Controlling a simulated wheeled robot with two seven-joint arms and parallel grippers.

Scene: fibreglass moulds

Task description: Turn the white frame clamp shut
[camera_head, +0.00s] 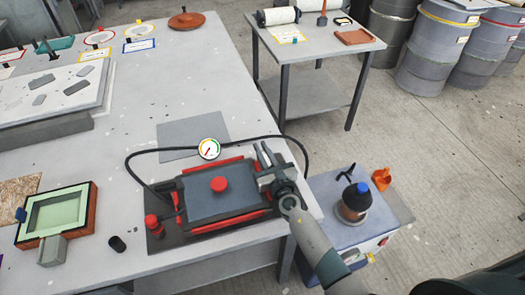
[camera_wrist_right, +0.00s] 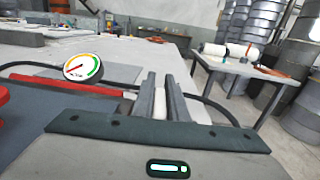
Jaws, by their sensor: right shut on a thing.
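The frame is a dark rectangular unit with red edge bars (camera_head: 209,223) and a blue-grey plate with a red knob (camera_head: 219,184) on it. My right gripper (camera_head: 265,154) is at the frame's right side, near its far right corner. In the right wrist view its two grey fingers (camera_wrist_right: 164,98) are close together, shut on a small pale piece (camera_wrist_right: 160,108), which looks like the white clamp. Most of that piece is hidden between the fingers, so its turn angle cannot be told. My left gripper is not in view.
A round gauge (camera_head: 209,149) with a black hose stands behind the frame. A green-lined box mould (camera_head: 63,238) and a dark cylinder (camera_head: 118,243) are left of it. A blue-grey cart (camera_head: 330,190) with a bottle stands to the right. The table's right edge is close to my right arm.

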